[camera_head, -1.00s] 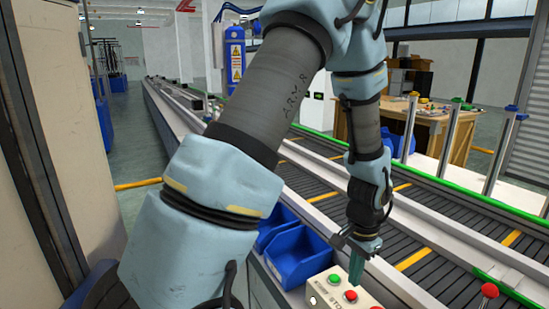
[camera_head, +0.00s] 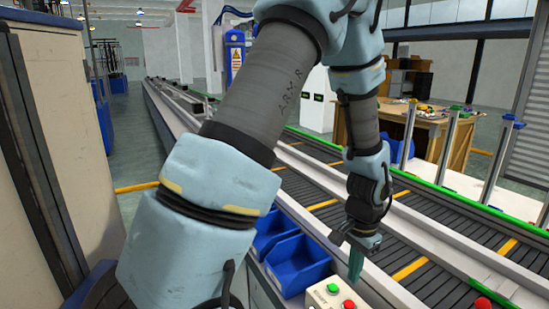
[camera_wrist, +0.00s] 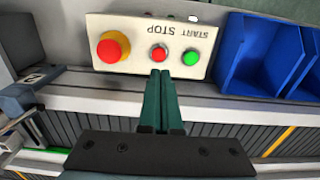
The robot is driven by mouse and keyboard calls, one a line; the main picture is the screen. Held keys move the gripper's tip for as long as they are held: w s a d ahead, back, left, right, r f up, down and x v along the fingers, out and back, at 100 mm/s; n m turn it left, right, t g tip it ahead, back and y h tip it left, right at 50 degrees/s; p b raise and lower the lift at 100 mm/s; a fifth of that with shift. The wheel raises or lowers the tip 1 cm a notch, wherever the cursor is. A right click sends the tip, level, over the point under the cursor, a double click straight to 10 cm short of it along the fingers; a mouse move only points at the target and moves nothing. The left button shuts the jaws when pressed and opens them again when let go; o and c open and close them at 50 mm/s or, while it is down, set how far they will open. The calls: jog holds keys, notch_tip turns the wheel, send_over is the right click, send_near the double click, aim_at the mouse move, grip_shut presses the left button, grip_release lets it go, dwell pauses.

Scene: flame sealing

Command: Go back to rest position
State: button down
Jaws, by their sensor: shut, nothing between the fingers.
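My gripper (camera_head: 355,264) is shut and empty, its teal fingers pointing down beside the control box. In the wrist view the closed fingers (camera_wrist: 161,100) lie side by side, with their tips near the box's edge. The cream control box (camera_head: 322,291) is partly cut off by the bottom of the head view. In the wrist view the box (camera_wrist: 130,58) shows a large red knob (camera_wrist: 112,47) on a yellow base, a small red button (camera_wrist: 158,54) and a green button (camera_wrist: 192,57). The lettering START and STOP appears upside down there.
Blue bins (camera_head: 297,264) stand on the ledge left of the box. A conveyor with dark rollers (camera_head: 440,245) and green side rails runs behind the gripper. A wooden table (camera_head: 423,125) with small items stands farther back. A pale cabinet (camera_head: 60,150) is at the left.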

jog(key=a+r+n, duration=0.5)
jog(key=a, duration=0.7)
jog(key=w+a+r+n+t+b, duration=0.1)
jog(key=a+r+n, duration=0.4)
jog(key=a, duration=0.8)
jog(key=shift+r+n+t, duration=0.3)
jog(key=shift+r+n, duration=0.1)
jog(key=shift+r, duration=0.05)
jog(key=shift+a, duration=0.1)
